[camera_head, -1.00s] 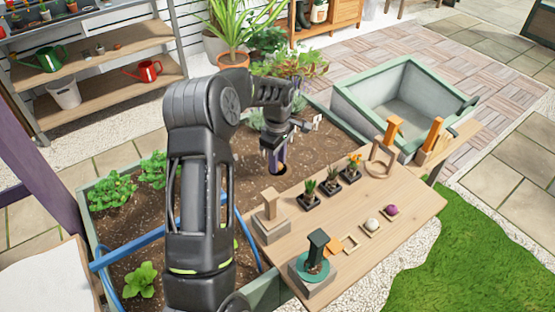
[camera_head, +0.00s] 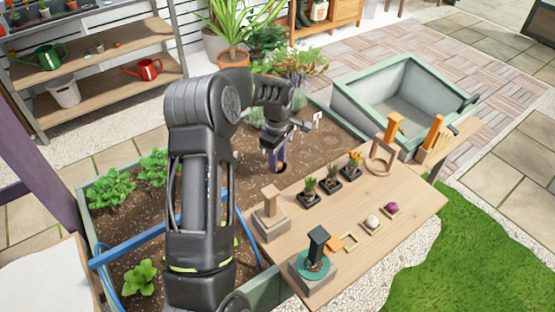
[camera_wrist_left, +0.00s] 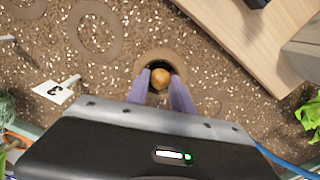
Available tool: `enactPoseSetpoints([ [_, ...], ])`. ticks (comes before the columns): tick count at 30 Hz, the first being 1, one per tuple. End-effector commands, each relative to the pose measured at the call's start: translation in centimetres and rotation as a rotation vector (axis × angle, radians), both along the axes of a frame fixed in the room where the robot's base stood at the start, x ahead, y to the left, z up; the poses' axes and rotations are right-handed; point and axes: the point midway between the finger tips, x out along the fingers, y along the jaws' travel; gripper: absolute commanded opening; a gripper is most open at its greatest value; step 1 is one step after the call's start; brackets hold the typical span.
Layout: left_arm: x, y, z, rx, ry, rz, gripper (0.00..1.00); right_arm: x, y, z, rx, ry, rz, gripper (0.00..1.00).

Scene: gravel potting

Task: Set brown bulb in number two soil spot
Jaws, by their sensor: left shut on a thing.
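The brown bulb (camera_wrist_left: 160,78) is between the purple fingers of my left gripper (camera_wrist_left: 160,88) in the left wrist view. A dark round hole (camera_wrist_left: 147,70) in the soil shows around and behind it; I cannot tell whether the bulb touches the bottom. A white marker (camera_wrist_left: 54,92) with a digit, seen turned and looking like a 3, stands nearby. My right gripper is not in view.
Faint rings (camera_wrist_left: 95,28) mark other soil spots. The wooden board (camera_head: 345,205) beside the bed holds a white bulb (camera_head: 373,222), a purple bulb (camera_head: 391,208), small potted plants (camera_head: 331,184) and tools. A blue hose (camera_head: 140,240) crosses the bed. A green-rimmed basin (camera_head: 405,100) stands behind.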

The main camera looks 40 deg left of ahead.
Motion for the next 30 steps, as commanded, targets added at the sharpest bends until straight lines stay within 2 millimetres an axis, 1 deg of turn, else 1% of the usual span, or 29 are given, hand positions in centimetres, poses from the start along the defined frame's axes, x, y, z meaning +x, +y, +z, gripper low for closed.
enactPoseSetpoints([
  [8,0.0,-0.02,-0.65,0.0,0.0,0.0,0.17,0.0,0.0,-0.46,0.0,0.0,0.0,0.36],
  [9,0.0,-0.01,-0.54,0.0,0.0,0.0,0.31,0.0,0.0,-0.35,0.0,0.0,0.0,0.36],
  [15,-0.01,-0.02,-0.53,0.0,0.0,0.0,0.48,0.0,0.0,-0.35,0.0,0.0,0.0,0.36],
  [17,-0.01,-0.01,-0.54,0.0,0.001,0.0,0.53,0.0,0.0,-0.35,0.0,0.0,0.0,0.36],
  [18,-0.01,-0.01,-0.53,0.0,0.0,0.0,0.54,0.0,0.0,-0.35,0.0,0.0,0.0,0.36],
  [23,-0.02,-0.01,-0.53,0.0,0.001,0.0,0.54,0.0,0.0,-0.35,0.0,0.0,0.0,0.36],
  [30,-0.01,-0.01,-0.53,0.0,0.0,0.0,0.74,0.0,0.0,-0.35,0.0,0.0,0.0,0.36],
])
